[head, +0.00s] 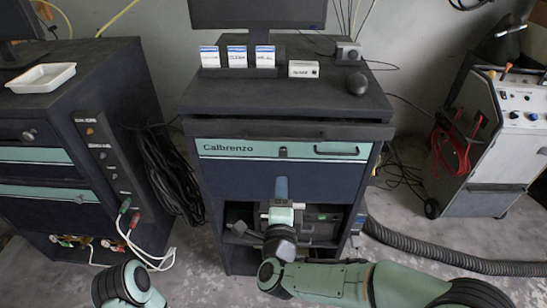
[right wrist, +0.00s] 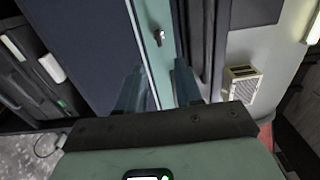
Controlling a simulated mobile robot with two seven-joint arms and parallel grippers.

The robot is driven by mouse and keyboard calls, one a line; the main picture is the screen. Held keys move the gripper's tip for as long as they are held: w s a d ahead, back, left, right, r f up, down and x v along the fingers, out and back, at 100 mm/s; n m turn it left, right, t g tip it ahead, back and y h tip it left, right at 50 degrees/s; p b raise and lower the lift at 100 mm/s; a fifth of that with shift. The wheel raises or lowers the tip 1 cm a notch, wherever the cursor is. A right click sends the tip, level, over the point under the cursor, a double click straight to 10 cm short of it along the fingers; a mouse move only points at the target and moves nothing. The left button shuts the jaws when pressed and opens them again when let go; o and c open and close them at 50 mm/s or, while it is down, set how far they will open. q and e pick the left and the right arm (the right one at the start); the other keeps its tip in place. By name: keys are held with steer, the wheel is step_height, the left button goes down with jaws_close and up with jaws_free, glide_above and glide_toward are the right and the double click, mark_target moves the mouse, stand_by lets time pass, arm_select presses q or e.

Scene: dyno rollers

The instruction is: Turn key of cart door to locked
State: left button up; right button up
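The cart (head: 236,185) stands in the middle of the head view, with a teal front strip marked "Calbrenzo". A small dark key in its lock (head: 283,152) sits near the middle of that strip. The key also shows in the right wrist view (right wrist: 158,37), standing out from the teal strip. I cannot tell its lock state from its angle. My right gripper (head: 281,184) is in front of the cart, just below the key and apart from it. Its two fingers are spread and empty in the right wrist view (right wrist: 160,85). My left gripper is out of view.
A black handle (head: 337,152) is right of the key. A dark worktop with a monitor (head: 258,13) and a mouse (head: 357,84) is above. A dark cabinet (head: 50,130) stands left, a grey machine (head: 487,140) right. A hose (head: 440,262) lies on the floor.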

mark_target(283, 157)
steer(key=w+p, duration=0.2)
steer(key=w, duration=1)
steer(key=shift+w+d+f, duration=0.1)
steer(key=shift+w, duration=0.1)
jaws_close()
